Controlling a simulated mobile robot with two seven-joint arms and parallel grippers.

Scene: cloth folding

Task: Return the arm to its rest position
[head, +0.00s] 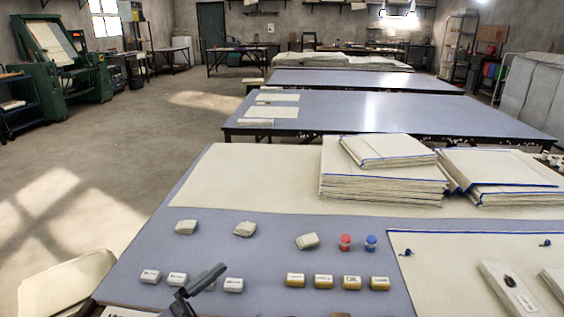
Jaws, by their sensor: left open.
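My left gripper (198,287) shows as dark grey parts at the bottom edge, left of centre, over the near part of the blue-grey table (260,262). It is open, and I see nothing between its fingers. Most of it and its arm are cut off by the frame. Its finger overlaps the row of small white labelled blocks (150,276) in the picture; I cannot tell how far above them it is. My right gripper is not in view. Folded cream cloths with blue edges are stacked (382,185) at the table's far side, with another stack (500,175) to the right.
Small cloth bundles (245,229), a red spool (345,242) and a blue spool (371,243) lie mid-table. Tan labelled blocks (324,281) sit in front.

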